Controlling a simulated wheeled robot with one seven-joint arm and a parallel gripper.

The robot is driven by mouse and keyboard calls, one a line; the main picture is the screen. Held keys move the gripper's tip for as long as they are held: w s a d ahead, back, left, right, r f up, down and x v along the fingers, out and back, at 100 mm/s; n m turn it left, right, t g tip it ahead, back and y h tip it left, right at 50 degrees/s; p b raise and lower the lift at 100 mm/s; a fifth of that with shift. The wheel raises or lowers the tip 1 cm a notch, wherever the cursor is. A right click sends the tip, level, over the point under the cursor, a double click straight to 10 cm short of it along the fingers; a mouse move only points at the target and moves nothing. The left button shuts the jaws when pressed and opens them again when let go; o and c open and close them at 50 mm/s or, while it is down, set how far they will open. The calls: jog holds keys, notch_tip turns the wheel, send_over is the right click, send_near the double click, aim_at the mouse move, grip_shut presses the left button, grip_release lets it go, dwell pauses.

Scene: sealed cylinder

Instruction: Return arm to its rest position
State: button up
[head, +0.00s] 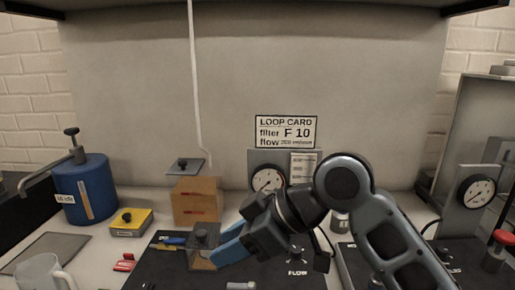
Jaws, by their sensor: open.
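My arm reaches in from the lower right, across the front of the bench. My gripper (222,248) points left and down over the black panel (150,272). Its blue finger shows beside a small clear box with a grey lid and dark knob (204,236). The gripper is open; whether a finger touches the box cannot be told. My wrist hides part of the panel and the lower part of the gauge (267,180) behind it.
A blue cylinder with a pump handle (85,188), a yellow box (130,222), a cardboard box (196,200) and a clear mug (45,275) stand left. A loop card (285,131) stands behind. Another gauge (476,191) and a red-topped knob (498,245) are right.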

jog(key=s+a+f+m+t+y+b, duration=0.2)
jog(key=s+f+m+t+y, duration=0.1)
jog(key=f+m+t, duration=0.4)
jog(key=s+d+f+m+t+h+b, duration=0.3)
jog(key=s+d+f+m+t+h, duration=0.2)
jog(key=s+d+f+m+h, duration=0.5)
jog(key=s+d+f+n+h+b, duration=0.1)
jog(key=s+d, duration=0.8)
jog(key=s, duration=0.4)
jog(key=s+d+f+h+b, duration=0.1)
jog(key=s+d+b, duration=0.1)
jog(key=s+d, duration=0.6)
jog(key=s, duration=0.5)
jog(key=shift+d+f+n+t+h, duration=0.25)
jog(key=shift+d+n+t+h, duration=0.1)
jog(key=shift+n+t+h, duration=0.05)
